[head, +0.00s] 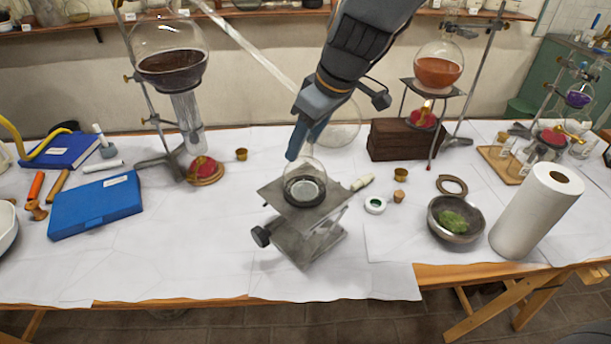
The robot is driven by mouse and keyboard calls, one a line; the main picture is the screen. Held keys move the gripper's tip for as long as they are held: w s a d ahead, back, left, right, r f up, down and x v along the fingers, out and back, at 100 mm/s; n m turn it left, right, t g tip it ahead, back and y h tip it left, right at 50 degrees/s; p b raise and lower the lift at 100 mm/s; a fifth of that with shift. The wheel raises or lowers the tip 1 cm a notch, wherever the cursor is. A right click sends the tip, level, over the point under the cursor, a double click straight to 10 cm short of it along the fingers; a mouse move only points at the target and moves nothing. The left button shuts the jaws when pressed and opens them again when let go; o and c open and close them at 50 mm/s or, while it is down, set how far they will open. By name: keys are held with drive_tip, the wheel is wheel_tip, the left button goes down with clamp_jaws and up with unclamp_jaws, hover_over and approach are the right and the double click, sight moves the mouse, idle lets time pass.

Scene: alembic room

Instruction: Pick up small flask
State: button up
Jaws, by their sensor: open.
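A small clear glass flask (304,187) with dark contents low in it stands on the metal plate of a lab jack (328,209), near the middle of the table. My gripper (303,150) comes down from above and is right at the flask's upper part. Its fingers overlap the flask's neck in the head view, so the neck is mostly hidden. The gripper is open. I cannot tell whether the fingers touch the glass. The flask looks upright.
Behind my arm stands a large round glass vessel (341,125). A big flask of dark liquid (172,72) hangs on a stand at left. An orange-filled flask (438,70) stands at right. A bowl (455,219) and paper roll (536,212) are front right.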

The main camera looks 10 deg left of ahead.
clamp_jaws()
drive_tip(key=shift+r, duration=0.1)
